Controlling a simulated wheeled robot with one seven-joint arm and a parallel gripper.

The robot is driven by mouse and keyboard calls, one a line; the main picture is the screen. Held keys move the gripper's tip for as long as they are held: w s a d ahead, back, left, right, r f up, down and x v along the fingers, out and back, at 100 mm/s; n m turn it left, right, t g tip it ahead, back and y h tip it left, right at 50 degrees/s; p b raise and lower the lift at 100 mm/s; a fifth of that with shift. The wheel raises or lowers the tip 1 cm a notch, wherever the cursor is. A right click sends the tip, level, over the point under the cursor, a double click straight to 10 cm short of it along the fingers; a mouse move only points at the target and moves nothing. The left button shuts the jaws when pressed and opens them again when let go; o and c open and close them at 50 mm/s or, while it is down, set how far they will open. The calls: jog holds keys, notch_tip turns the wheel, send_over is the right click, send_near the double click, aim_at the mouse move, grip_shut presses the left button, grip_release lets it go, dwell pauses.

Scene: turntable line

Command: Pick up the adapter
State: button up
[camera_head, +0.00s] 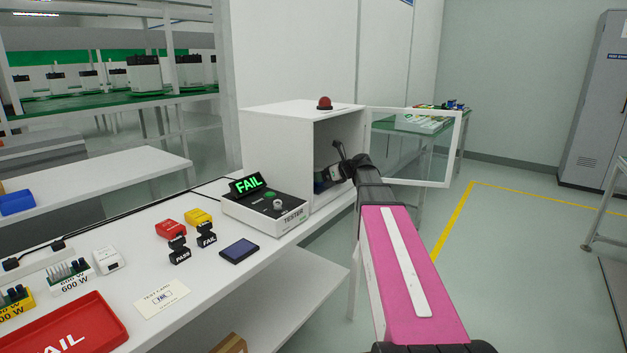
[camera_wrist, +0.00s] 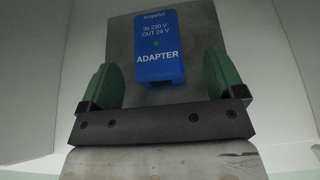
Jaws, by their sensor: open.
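My gripper is open and holds nothing. In the head view my arm reaches into the white cabinet (camera_head: 275,150) through its open front, where the gripper (camera_head: 325,178) is dark and partly hidden. I cannot make out the adapter clearly there.
The cabinet's framed door (camera_head: 455,150) stands open to the right of my arm. A tester (camera_head: 265,212) showing FAIL sits on the white bench (camera_head: 215,285) before the cabinet. A red tray (camera_head: 100,325), a card (camera_head: 163,298) and several small parts lie to the left.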

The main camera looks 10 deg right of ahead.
jog(key=x, duration=0.4)
jog(key=shift+a+f, duration=0.25)
jog(key=shift+a, duration=0.05)
jog(key=shift+c, duration=0.3)
jog(key=c, duration=1)
jog(key=shift+c, duration=0.4)
jog(key=shift+r, duration=0.15)
